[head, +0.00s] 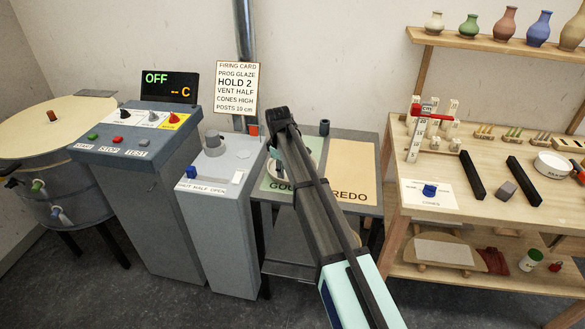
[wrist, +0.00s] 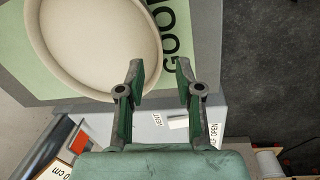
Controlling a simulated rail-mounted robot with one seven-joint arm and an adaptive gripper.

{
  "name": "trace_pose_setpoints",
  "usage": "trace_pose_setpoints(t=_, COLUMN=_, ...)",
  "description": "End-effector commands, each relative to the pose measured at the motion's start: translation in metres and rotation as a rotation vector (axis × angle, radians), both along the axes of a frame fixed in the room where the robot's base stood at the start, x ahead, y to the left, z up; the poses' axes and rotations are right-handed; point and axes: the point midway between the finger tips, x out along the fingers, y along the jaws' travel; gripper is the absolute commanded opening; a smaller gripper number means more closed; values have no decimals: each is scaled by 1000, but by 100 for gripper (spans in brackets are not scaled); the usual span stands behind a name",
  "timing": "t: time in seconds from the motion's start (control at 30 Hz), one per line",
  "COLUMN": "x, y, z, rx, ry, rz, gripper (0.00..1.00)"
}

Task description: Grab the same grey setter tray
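I cannot pick out a thing that is surely the grey setter tray. A round cream dish with a raised rim (wrist: 98,42) lies on the green GOOD area (wrist: 190,20) in the wrist view. In the head view my arm covers most of that area. A flat pale grey slab (head: 443,252) lies on a round wooden board on the lower shelf at the right. My gripper (wrist: 160,64) is open, with nothing between its fingers, beside the dish's rim in the wrist view. In the head view my gripper (head: 278,115) is above the back of the GOOD/REDO table.
The tan REDO area (head: 352,170) is bare. The grey vent box (head: 222,170) and control cabinet (head: 130,150) stand left of the table. The wooden bench (head: 480,205) at the right holds black bars, a grey block (head: 507,189) and a white bowl (head: 553,164).

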Motion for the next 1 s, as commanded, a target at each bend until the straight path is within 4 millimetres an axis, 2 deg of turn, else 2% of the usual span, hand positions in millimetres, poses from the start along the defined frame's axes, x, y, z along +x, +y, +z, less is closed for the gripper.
trace_pose_setpoints(t=0.27, x=2, y=-1, z=-13, rx=0, ry=2, rz=0, gripper=35)
trace_pose_setpoints(t=0.6, x=7, y=-2, z=-52, rx=0, ry=2, rz=0, gripper=35)
trace_pose_setpoints(t=0.87, x=7, y=-2, z=-55, rx=0, ry=0, rz=0, gripper=35)
trace_pose_setpoints(t=0.9, x=7, y=-2, z=-55, rx=0, ry=0, rz=0, gripper=21)
trace_pose_setpoints(t=0.97, x=7, y=-2, z=-55, rx=0, ry=0, rz=0, gripper=0)
trace_pose_setpoints(t=1.0, x=7, y=-2, z=-55, rx=0, ry=0, rz=0, gripper=0)
